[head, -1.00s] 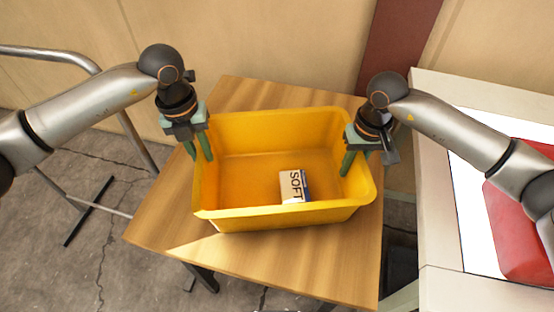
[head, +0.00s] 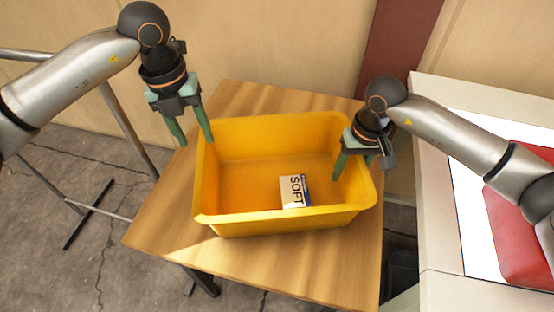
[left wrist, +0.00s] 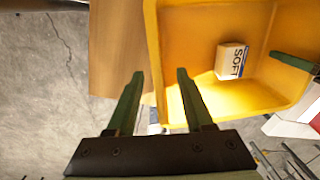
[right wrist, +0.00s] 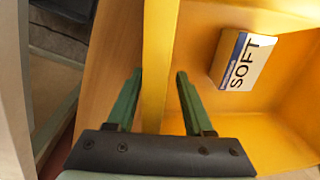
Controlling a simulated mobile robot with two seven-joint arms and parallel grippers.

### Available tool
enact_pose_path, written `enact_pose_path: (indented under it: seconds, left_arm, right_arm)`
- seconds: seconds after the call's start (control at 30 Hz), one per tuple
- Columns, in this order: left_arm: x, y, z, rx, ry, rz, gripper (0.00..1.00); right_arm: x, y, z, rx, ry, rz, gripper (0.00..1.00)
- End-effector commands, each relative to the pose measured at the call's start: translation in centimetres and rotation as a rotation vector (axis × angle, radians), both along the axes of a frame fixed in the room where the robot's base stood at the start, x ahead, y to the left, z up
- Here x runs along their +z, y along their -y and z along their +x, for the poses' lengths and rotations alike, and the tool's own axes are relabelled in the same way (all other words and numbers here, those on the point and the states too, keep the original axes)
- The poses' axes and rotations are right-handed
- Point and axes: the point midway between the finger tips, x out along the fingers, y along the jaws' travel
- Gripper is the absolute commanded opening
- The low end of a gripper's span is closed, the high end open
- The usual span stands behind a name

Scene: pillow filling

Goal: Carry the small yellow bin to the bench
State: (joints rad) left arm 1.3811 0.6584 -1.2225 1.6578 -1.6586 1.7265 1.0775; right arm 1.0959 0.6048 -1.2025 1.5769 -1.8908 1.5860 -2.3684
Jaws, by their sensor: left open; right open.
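The yellow bin (head: 280,218) stands upright on a small wooden table (head: 160,225). A white box marked SOFT (head: 292,191) lies inside it. My left gripper (head: 197,142) is open and empty above the bin's left rim. In the left wrist view, the rim (left wrist: 153,40) passes between its fingers. My right gripper (head: 354,172) is open at the bin's right wall, one finger inside the bin. In the right wrist view, that wall (right wrist: 158,60) runs between its fingers. A pale bench-like surface (head: 440,285) stands at the right.
A red cushion-like thing (head: 510,235) lies on the white top at the right, partly behind my right arm. A metal rail frame (head: 125,125) stands at the left. A wall (head: 270,50) closes off the back.

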Motion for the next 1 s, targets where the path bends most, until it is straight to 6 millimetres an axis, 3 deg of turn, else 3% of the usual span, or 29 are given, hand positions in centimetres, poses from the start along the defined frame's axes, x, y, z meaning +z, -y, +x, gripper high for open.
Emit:
enact_pose_path:
  seconds: [0.2,0.47,0.8,1.0]
  left_arm:
    - [3.7,-0.3,0.0,-0.001,0.001,-0.002,0.52]
    - [5.0,-0.4,-0.1,-0.002,-0.002,-0.002,0.52]
    - [5.0,-0.4,-0.1,-0.002,-0.001,-0.001,0.52]
    - [5.0,-0.4,-0.1,-0.002,-0.001,-0.001,0.52]
  right_arm:
    - [0.0,0.0,0.0,-0.001,0.0,-0.001,0.52]
    - [1.0,0.1,0.1,0.0,0.003,0.0,0.52]
    - [7.8,0.8,0.2,0.0,0.005,0.0,0.52]
    - [10.9,1.0,0.2,-0.001,0.002,-0.001,0.52]
